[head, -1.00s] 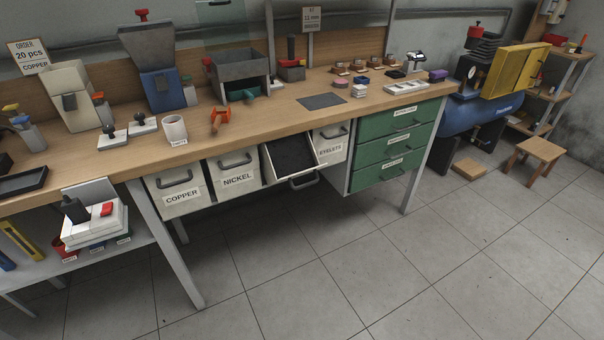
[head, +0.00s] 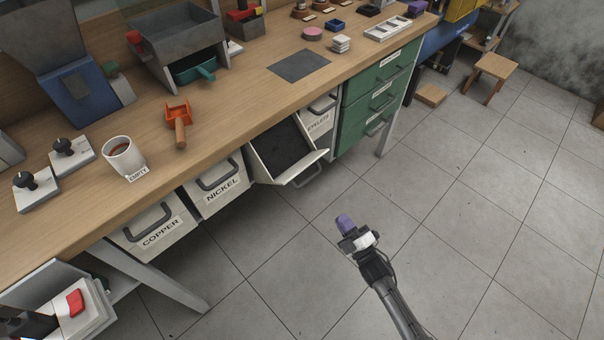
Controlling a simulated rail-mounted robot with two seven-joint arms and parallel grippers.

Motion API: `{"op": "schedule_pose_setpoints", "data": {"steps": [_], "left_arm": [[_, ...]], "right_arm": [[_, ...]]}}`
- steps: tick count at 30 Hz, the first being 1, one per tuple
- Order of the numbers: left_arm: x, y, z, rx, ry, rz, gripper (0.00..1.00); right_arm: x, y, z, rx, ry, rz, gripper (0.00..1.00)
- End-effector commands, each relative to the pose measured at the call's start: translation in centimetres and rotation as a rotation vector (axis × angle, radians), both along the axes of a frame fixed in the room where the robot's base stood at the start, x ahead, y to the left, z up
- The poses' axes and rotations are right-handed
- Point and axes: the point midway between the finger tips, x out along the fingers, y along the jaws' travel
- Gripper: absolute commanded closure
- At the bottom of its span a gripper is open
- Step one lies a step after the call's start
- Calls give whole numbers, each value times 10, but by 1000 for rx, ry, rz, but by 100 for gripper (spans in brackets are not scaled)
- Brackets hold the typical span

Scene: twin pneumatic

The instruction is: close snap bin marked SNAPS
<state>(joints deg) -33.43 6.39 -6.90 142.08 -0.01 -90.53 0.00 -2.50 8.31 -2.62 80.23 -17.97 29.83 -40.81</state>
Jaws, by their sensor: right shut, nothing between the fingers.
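One bin (head: 285,150) under the workbench is tilted out and open, with a dark inside and a grey handle (head: 306,176) low on its front. It sits between the bin marked NICKEL (head: 219,187) and the bin marked EYELETS (head: 320,118). Its front label is not visible, so I cannot read SNAPS on it. My right gripper (head: 345,222) has purple fingertips, is shut and empty, and is over the floor, in the picture below and right of the open bin, apart from it. My left gripper is not in view.
The COPPER bin (head: 156,228) and NICKEL bin look closed. Green drawers (head: 380,95) stand right of the bins. On the bench are a mug (head: 122,158), an orange scoop (head: 177,120) and a grey hopper (head: 180,45). The tiled floor (head: 470,210) in front is clear.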

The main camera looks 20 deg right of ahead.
Motion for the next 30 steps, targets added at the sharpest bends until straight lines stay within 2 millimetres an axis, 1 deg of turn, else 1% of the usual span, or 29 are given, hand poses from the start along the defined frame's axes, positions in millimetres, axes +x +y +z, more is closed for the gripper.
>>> {"op": "schedule_pose_setpoints", "data": {"steps": [1, 3, 6, 10, 13, 16, 19, 30], "left_arm": [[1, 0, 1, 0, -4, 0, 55], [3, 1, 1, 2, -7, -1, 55], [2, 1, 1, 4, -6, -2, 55], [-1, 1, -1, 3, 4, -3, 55], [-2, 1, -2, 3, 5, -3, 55], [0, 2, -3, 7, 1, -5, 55], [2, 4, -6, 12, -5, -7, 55], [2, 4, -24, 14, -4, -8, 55]], "right_arm": [[-5, 5, 10, -34, -79, 24, 100], [-13, 11, 24, -79, -190, 50, 100], [-23, 18, 39, -131, -317, 70, 100], [-32, 22, 50, -191, -426, 66, 100], [-30, 23, 51, -224, -439, 49, 100], [-24, 26, 55, -235, -444, 44, 100], [-14, 31, 62, -235, -445, 43, 100], [38, 57, 100, -235, -443, 44, 100]]}}
